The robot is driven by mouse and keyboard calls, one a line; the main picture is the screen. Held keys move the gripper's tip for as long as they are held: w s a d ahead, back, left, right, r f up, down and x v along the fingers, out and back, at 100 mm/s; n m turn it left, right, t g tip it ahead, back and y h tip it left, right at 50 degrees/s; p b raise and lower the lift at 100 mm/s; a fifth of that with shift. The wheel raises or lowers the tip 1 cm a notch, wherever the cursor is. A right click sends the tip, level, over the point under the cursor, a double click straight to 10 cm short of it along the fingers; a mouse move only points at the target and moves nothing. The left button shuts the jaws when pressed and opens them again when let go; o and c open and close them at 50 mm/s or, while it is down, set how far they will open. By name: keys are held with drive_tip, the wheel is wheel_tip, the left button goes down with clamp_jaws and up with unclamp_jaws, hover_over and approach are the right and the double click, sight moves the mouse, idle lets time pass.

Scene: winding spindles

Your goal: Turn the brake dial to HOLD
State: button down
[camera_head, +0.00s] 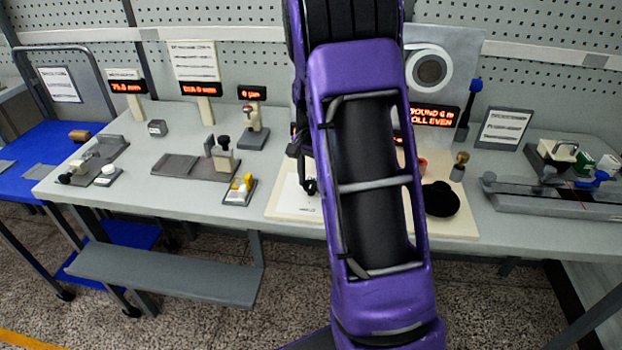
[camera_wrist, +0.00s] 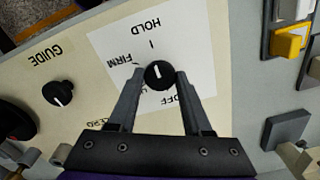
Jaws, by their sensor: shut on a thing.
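The brake dial (camera_wrist: 159,74) is a small black round knob on a white card (camera_wrist: 190,45) in the wrist view. The card reads HOLD, FIRM and OFF, upside down there; another word is partly hidden by my fingers. The dial's white pointer line runs nearly up and down in the picture, in line with the tick below HOLD. My gripper (camera_wrist: 158,82) is shut on the dial, one finger on each side. In the head view the white card (camera_head: 296,205) shows left of my arm, which hides much of the panel.
A second black knob (camera_wrist: 57,93) beside the word GUIDE lies left of the dial on the same cream board (camera_wrist: 90,70). A yellow-topped switch (camera_wrist: 288,42) is at the right. In the head view a black round thing (camera_head: 441,199) is right of my arm.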

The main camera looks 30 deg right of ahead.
drive_tip(key=shift+c, duration=1.7)
unclamp_jaws()
drive_tip(key=shift+r, duration=0.1)
wheel_tip(320, 180, up, 17)
drive_tip(key=p, duration=0.2)
drive_tip(key=shift+r, duration=0.15)
